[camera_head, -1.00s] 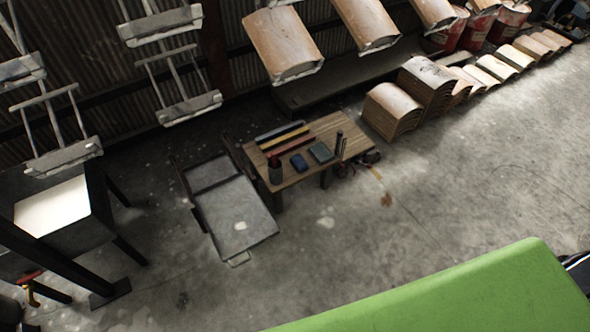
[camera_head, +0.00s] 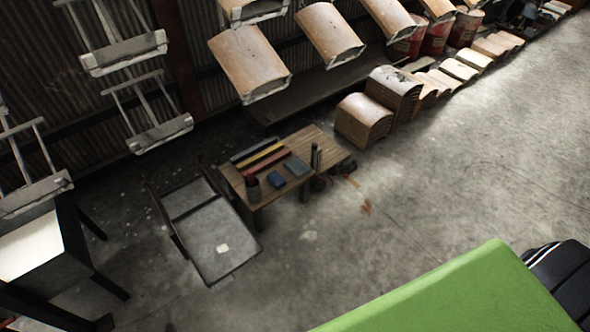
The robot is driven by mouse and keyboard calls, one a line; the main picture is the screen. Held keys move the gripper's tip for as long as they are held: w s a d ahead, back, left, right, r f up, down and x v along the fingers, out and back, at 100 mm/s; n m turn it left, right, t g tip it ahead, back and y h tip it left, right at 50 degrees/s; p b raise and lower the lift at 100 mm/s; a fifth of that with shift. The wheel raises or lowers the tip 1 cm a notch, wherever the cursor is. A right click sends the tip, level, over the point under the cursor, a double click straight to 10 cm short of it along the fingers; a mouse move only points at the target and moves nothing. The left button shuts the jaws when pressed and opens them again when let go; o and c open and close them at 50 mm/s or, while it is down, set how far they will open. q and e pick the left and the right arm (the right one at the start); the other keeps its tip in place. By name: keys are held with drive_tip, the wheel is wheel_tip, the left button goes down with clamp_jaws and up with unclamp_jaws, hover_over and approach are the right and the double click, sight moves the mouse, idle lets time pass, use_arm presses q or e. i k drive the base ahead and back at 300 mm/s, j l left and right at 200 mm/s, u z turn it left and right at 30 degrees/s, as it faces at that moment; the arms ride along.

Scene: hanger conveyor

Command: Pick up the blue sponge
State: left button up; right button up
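On a small wooden table (camera_head: 240,198) lie two small flat blocks. One is a dark blue block (camera_head: 276,179), which looks like the blue sponge. The other is a grey-teal block (camera_head: 297,167) just to its right. Both are small in the view and lie on the tabletop. Neither of my grippers shows in the head view. A green panel and a dark segmented part at the lower right look like parts of my own body.
On the table are a dark cup (camera_head: 253,189), several coloured bars (camera_head: 262,157) and upright dark cylinders (camera_head: 315,157). A grey cart (camera_head: 218,252) stands against its left side. Curved wooden stacks (camera_head: 362,121) stand behind right. The concrete floor in front is clear.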

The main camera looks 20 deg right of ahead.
sight(275, 179)
drive_tip(key=u, duration=0.4)
drive_tip(key=i+l+u, duration=0.1)
drive_tip(key=l+u, duration=1.35)
drive_tip(key=i+j, duration=0.05)
